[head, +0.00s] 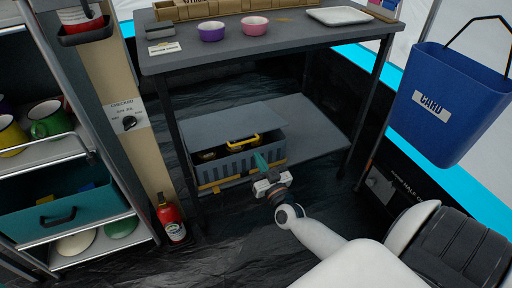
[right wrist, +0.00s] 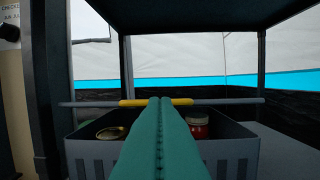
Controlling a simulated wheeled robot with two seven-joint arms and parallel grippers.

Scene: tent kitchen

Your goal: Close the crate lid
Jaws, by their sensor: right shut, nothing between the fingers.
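The grey crate (head: 237,168) stands on the low shelf under the table, with slotted walls and yellow fittings. Its lid (head: 215,127) is partly open: its near edge, with a yellow handle (head: 243,142), is raised above the front wall. In the right wrist view the lid (right wrist: 226,101) is nearly edge-on, with a gap over the crate (right wrist: 238,150). A jar with red contents (right wrist: 197,127) and a tin (right wrist: 109,133) show inside. My right gripper (head: 260,160) is shut and empty at the crate's front right; its teal fingers (right wrist: 160,101) overlap the handle in view. Contact is unclear.
Table legs (head: 177,143) flank the crate. The tabletop (head: 285,42) above carries two bowls and a white tray. A fire extinguisher (head: 170,220) stands left, by the shelf unit. A blue bin (head: 450,105) hangs right. Shelf room (head: 315,140) is free right of the crate.

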